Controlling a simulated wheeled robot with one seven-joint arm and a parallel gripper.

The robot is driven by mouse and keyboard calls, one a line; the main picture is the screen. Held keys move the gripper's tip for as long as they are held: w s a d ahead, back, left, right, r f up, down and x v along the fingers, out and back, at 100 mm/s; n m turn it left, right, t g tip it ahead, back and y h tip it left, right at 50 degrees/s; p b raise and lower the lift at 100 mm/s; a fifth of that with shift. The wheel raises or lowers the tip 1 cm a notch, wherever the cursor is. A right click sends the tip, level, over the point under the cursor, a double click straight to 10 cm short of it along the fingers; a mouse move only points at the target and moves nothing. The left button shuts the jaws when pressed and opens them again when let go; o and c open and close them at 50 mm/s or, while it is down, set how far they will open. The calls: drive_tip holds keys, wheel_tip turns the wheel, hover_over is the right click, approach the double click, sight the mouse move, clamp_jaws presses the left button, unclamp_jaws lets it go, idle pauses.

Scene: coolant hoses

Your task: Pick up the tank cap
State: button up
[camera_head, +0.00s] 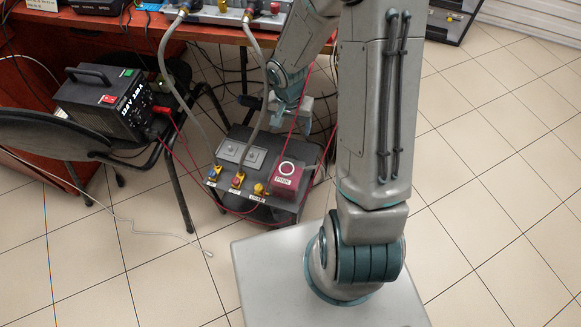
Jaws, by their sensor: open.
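A dark grey unit (232,196) stands on the floor left of my arm. On its top are two light grey square plates, a left one (230,150) and a right one (254,158), each with a small round piece. A small yellow piece (259,189) sits at its front edge. I cannot tell for sure which of these is the tank cap. My gripper (278,108) is open above the back of the unit, pointing down and apart from its top. Its fingertips are small and partly hard to make out.
A red box (287,175) with a round white-ringed button is on the unit's right side. A chair (45,135) bears a power supply (112,98). Red cables hang nearby. Floor at right is clear.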

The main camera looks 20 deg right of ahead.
drive_tip(key=shift+m+y, duration=0.3)
drive_tip(key=shift+m, duration=0.1)
drive_tip(key=f+b, duration=0.1)
drive_tip(key=f, duration=0.4)
drive_tip(key=f+b, duration=0.2)
drive_tip(key=f, duration=0.2)
drive_tip(key=a+f+b, duration=0.1)
drive_tip(key=f+b, duration=0.1)
drive_tip(key=f, duration=0.3)
drive_tip(key=shift+w+f, duration=0.2)
drive_tip(key=shift+f, duration=0.15)
drive_tip(key=shift+w+d+f+b, duration=0.15)
drive_tip(key=shift+f+b, duration=0.4)
drive_tip(key=shift+f, duration=0.35)
drive_tip(key=shift+d+f+b, duration=0.2)
drive_tip(key=shift+f+b, duration=0.35)
drive_tip(key=shift+f, duration=0.4)
drive_tip(key=shift+w+d+f+b, duration=0.15)
drive_tip(key=shift+f+b, duration=0.4)
drive_tip(key=shift+f, duration=0.35)
drive_tip(key=shift+s, duration=0.1)
drive_tip(key=shift+c, duration=0.3)
drive_tip(key=c, duration=1)
